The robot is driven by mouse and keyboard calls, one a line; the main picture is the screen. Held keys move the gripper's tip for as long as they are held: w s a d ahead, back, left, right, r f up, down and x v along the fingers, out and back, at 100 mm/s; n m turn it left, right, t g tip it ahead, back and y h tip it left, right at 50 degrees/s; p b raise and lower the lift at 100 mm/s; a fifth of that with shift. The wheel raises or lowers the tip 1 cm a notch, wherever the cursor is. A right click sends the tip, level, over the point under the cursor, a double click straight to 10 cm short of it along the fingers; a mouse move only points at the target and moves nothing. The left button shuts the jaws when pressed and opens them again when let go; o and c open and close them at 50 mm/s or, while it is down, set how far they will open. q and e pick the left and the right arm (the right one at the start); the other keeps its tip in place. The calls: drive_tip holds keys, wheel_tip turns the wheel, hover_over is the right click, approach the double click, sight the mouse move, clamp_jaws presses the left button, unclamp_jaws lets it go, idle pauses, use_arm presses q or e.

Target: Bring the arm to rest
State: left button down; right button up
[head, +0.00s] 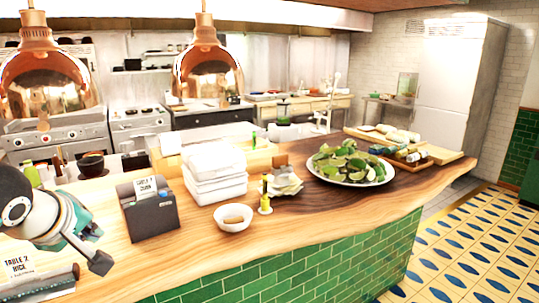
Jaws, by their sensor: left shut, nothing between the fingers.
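My left arm comes in from the left edge of the head view. Its gripper (98,260) is shut and empty, pointing down to the right above the left end of the wooden counter (310,222). It is just left of a dark ticket printer (150,208) with a "TABLE 7" slip and near a "TABLE 2 RICE" slip (19,265) in front. My right gripper is not in the view.
Two copper lamps (45,78) hang above. Tiled floor (470,250) is free at right.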

use_arm(q)
drive_tip(key=d+f+m+g+h, duration=0.1)
drive_tip(key=d+f+g, duration=0.25)
drive_tip(key=f, duration=1.25)
drive_tip(key=d+f+m+g, duration=0.15)
drive_tip(key=f+g, duration=0.25)
drive_tip(key=f, duration=1.2)
drive_tip(key=s+d+f+m+h, duration=0.2)
drive_tip(key=s+d+f+m, duration=0.1)
drive_tip(key=s+d+f, duration=0.4)
drive_tip(key=s+d+f+m+h, duration=0.3)
drive_tip(key=s+d+f, duration=0.4)
drive_tip(key=s+f, duration=0.5)
wheel_tip(320, 180, down, 5)
drive_tip(key=shift+s+r+m+g, duration=0.2)
drive_tip(key=shift+s+m+g, duration=0.25)
drive_tip(key=shift+m, duration=0.1)
